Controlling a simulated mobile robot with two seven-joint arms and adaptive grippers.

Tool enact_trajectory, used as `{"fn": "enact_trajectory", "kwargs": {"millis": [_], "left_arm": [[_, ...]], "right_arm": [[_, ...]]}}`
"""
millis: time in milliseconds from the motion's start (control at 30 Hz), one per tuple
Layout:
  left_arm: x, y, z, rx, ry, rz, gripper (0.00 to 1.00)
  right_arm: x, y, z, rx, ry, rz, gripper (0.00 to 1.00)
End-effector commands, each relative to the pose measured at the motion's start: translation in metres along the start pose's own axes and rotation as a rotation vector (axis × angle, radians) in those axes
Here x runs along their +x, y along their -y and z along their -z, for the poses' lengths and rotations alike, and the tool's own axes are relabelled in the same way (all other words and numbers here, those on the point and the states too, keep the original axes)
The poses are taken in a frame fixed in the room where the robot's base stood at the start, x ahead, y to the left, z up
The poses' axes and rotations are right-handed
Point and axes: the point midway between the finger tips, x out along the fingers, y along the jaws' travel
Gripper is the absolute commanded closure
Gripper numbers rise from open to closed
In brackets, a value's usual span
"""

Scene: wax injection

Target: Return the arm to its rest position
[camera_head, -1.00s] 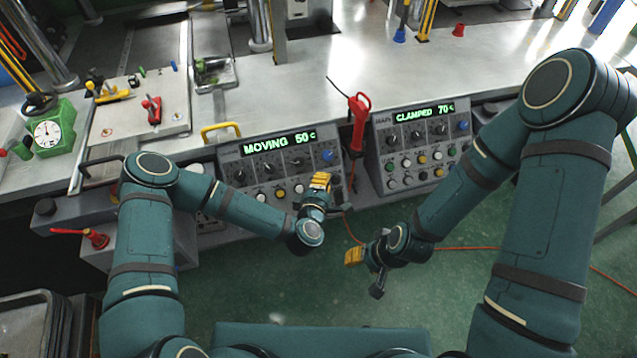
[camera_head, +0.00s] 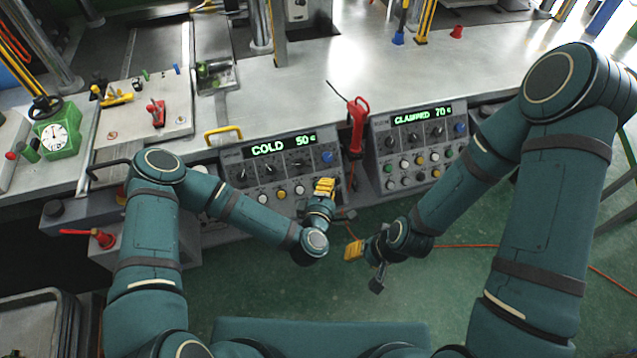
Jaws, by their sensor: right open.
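My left gripper (camera_head: 325,190) hangs in front of the left control panel (camera_head: 245,177), near its lower right part. Its yellow finger pads point up toward the panel, and I cannot tell whether it is open or shut. My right gripper (camera_head: 365,267) is lower and to the right, over the green floor. It is open, with nothing between its fingers. Both arms are bent at the elbow. The left panel reads "COLD 50 C". The right control panel (camera_head: 378,150) reads "CLAMPED 70 C".
A red-handled tool (camera_head: 357,122) hangs between the panels, close beyond my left gripper. A metal bench (camera_head: 330,75) runs behind them. A yellow handle (camera_head: 223,133) and a red lever (camera_head: 90,237) stick out on the left. An orange cable (camera_head: 470,246) lies on the floor.

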Motion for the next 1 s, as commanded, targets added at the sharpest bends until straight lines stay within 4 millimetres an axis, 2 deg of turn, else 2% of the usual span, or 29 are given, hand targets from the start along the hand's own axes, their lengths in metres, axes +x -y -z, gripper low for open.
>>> {"fn": "enact_trajectory", "kwargs": {"millis": [800, 867, 1000], "left_arm": [[-0.001, 0.000, -0.001, 0.000, 0.000, 0.000, 1.00], [-0.003, 0.002, -0.002, 0.038, 0.026, 0.017, 1.00], [-0.017, 0.020, -0.006, 0.268, 0.178, 0.135, 1.00]], "right_arm": [[-0.001, 0.000, -0.003, 0.002, 0.008, 0.000, 0.53], [-0.001, 0.000, -0.006, 0.003, 0.016, 0.001, 0.53], [0.000, 0.000, -0.005, 0.002, 0.013, 0.001, 0.53]]}}
